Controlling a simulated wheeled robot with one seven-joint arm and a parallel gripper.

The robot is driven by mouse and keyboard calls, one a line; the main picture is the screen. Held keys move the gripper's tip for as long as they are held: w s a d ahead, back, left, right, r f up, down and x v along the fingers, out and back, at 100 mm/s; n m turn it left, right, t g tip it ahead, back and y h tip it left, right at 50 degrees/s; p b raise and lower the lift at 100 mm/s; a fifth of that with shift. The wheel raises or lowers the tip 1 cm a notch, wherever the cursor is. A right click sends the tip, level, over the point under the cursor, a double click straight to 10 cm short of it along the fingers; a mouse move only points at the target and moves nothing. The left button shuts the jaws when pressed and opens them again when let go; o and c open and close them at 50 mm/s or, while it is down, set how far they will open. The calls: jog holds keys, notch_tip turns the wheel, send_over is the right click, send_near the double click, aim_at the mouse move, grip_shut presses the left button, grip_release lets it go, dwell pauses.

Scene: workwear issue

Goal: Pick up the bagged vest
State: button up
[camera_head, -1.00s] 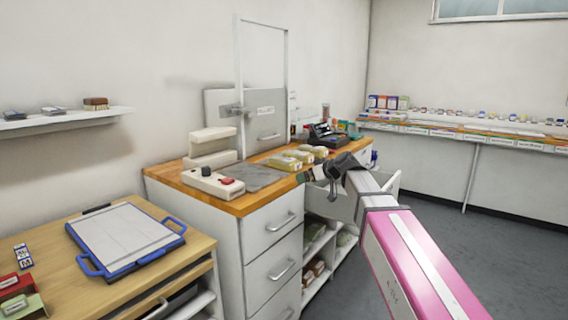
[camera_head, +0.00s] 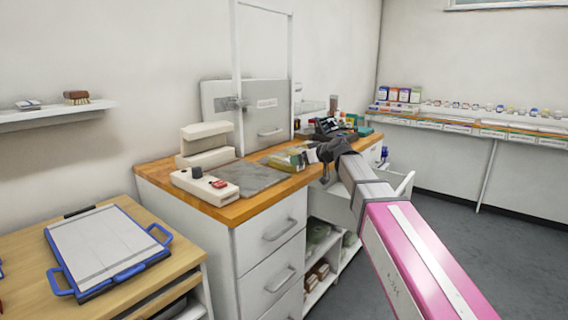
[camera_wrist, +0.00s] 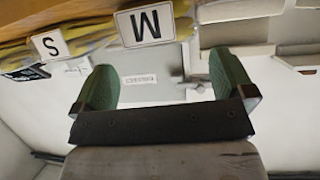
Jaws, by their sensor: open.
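Bagged vests in clear bags with yellow contents (camera_head: 283,160) lie in a row on the wooden counter, partly hidden behind my gripper (camera_head: 326,155). In the wrist view, yellow bagged vests (camera_wrist: 92,27) show along the upper left edge, beside a white card marked M (camera_wrist: 145,24) and a smaller card marked S (camera_wrist: 50,44). My gripper (camera_wrist: 165,85) is open, its two green fingertips wide apart with nothing between them. It is at the counter's right front part, close to the bags; I cannot tell whether it touches any.
A cream sealer-like device (camera_head: 205,185) and a grey mat (camera_head: 250,178) are on the counter (camera_head: 160,172), left of the bags. Dark equipment (camera_head: 328,128) stands behind. A blue-handled clipboard tray (camera_head: 105,250) lies on the lower left table. Grey floor (camera_head: 510,220) is clear at right.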

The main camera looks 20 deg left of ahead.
aim_at(279, 160)
jog(key=x, duration=0.6)
jog(key=shift+a+f, duration=0.2)
jog(key=shift+f, duration=0.15)
jog(key=c, duration=0.8)
